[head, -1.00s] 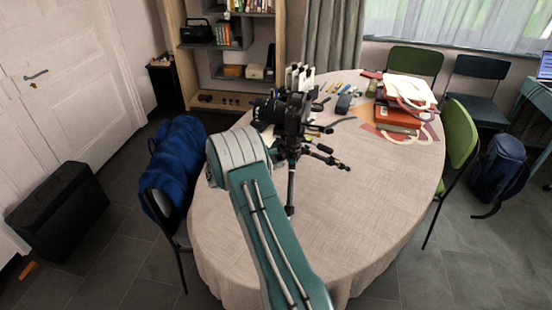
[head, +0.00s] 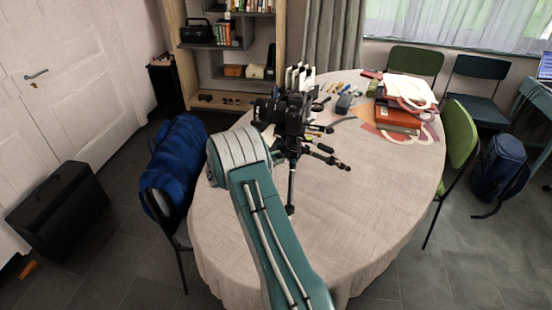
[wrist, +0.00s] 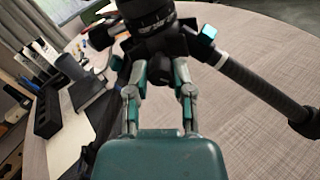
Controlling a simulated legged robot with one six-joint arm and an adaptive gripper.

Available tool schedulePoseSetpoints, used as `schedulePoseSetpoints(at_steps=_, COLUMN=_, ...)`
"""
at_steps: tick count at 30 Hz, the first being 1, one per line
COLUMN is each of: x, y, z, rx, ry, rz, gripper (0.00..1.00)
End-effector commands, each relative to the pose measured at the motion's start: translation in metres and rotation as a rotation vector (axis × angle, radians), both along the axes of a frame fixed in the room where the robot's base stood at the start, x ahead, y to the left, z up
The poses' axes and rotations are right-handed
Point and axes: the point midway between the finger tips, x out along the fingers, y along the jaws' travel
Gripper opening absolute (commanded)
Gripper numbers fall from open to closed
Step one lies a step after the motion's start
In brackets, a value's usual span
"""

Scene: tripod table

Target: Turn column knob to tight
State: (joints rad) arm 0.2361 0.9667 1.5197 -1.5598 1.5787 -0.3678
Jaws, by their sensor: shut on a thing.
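The black tripod (head: 292,170) stands on the round table (head: 340,230) with a black camera (head: 268,108) on top. In the wrist view the camera's lens (wrist: 148,12) is at the top edge, above my gripper (wrist: 160,72). My gripper's two fingers reach in under the camera, one on each side of a small dark part at the tripod's middle. They are shut on it; it appears to be the column knob, but is mostly hidden. A dark tripod bar (wrist: 262,88) runs out to the right. My arm hides part of the tripod in the head view.
A dark holder with upright cards (wrist: 46,112) stands left of the tripod in the wrist view. Red boxes (head: 397,117) and papers lie at the table's back right. The front right of the tabletop is clear. A chair with a blue bag (head: 175,160) stands at left.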

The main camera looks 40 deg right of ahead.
Motion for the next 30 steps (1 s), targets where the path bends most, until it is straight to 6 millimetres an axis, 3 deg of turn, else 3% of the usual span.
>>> schedulePoseSetpoints(at_steps=30, x=0.0003, y=-0.0006, z=0.0009, rx=-0.228, ry=-0.894, rz=-0.001, gripper=0.00)
